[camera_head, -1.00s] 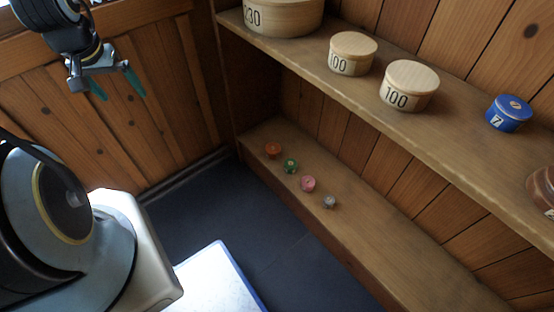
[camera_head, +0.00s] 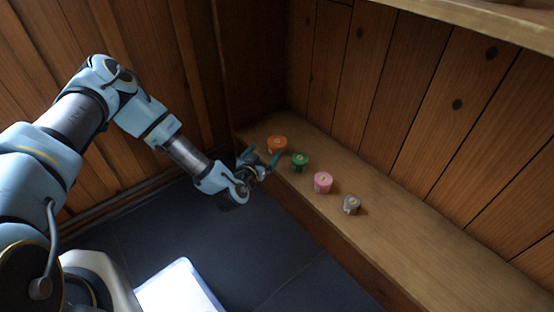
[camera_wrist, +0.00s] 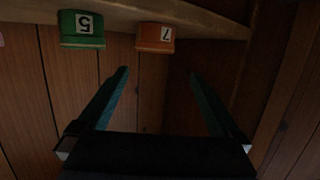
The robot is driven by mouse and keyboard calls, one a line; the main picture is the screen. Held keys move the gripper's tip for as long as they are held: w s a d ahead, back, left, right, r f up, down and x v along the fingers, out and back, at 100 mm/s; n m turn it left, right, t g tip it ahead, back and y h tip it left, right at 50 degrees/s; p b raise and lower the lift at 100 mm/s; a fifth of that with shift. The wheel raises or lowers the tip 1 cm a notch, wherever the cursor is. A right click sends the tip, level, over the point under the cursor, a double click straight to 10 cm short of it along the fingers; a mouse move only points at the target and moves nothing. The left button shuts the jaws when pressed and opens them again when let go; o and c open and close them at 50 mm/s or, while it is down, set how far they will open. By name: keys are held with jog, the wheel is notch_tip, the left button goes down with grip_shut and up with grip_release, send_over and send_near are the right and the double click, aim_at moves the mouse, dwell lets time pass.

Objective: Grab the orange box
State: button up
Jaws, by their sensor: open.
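A green box (camera_head: 299,161) with a 5 stands close beside the orange one. A pink box (camera_head: 323,182) and a grey box (camera_head: 351,204) follow along the lower shelf (camera_head: 420,250). A wooden wall rises behind. An upper shelf (camera_head: 490,18) overhangs at the top right.

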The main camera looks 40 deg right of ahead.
aim_at(277, 143)
jog(key=shift+t, duration=0.4)
jog(key=d+f+b, duration=0.1)
jog(key=d, duration=0.1)
jog(key=w+d+f+b, duration=0.1)
jog(key=d+f, duration=0.1)
jog(key=d, duration=0.1)
jog(key=shift+w+f, duration=0.1)
jog(key=shift+w, duration=0.1)
jog(key=b+x, duration=0.3)
jog(key=x, duration=0.2)
jog(key=shift+f, duration=0.1)
jog(key=shift+d, duration=0.15)
jog(key=shift+c, duration=0.2)
jog(key=c, duration=1.1)
